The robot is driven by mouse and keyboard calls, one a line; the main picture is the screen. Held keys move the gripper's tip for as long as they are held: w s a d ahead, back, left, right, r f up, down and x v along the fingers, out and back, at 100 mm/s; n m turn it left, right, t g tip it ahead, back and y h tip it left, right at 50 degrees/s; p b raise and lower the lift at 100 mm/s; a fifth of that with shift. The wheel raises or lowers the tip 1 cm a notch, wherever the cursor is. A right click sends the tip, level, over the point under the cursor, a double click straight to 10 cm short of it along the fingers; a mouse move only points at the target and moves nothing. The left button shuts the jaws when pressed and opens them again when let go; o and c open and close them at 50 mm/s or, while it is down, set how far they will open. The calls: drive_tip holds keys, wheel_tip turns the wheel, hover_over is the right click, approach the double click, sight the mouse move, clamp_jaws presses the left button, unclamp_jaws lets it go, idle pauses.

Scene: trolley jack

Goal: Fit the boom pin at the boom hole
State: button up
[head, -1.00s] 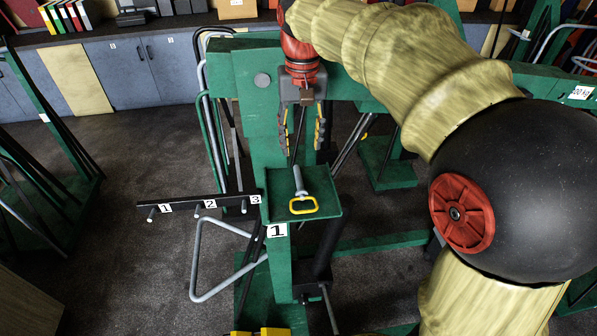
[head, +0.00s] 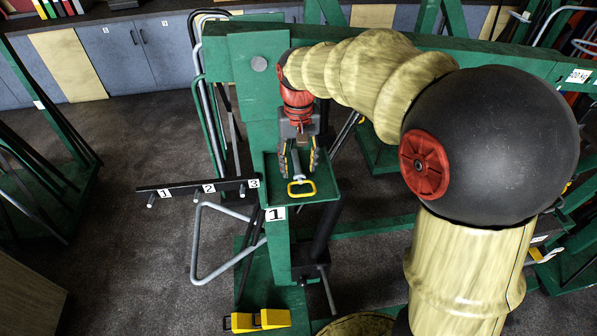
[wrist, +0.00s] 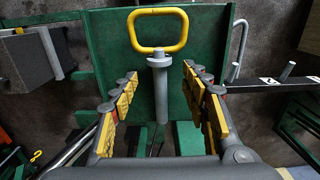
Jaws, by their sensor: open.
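The boom pin (head: 301,187), a grey shaft with a yellow loop handle, lies on the green tray (head: 328,192) on the front of the green post. In the wrist view the pin (wrist: 158,62) points its loop away and its shaft toward me. My gripper (head: 299,169) hangs over the tray, with its fingers on either side of the shaft. In the wrist view the gripper (wrist: 160,82) is open, with clear gaps between its yellow pads and the pin. A grey round spot (head: 259,64) shows high on the post; I cannot tell whether it is the boom hole.
A black rail (head: 180,189) with numbered pegs sticks out left of the tray. A bent grey tube frame (head: 196,245) stands below it. Yellow blocks (head: 260,320) lie at the post's foot. A green beam (head: 420,40) runs behind my arm. Open floor lies left.

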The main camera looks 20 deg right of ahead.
wheel_tip(320, 180, down, 2)
drive_tip(key=shift+f, duration=0.1)
drive_tip(key=c, duration=0.3)
drive_tip(key=c, duration=0.8)
clamp_jaws()
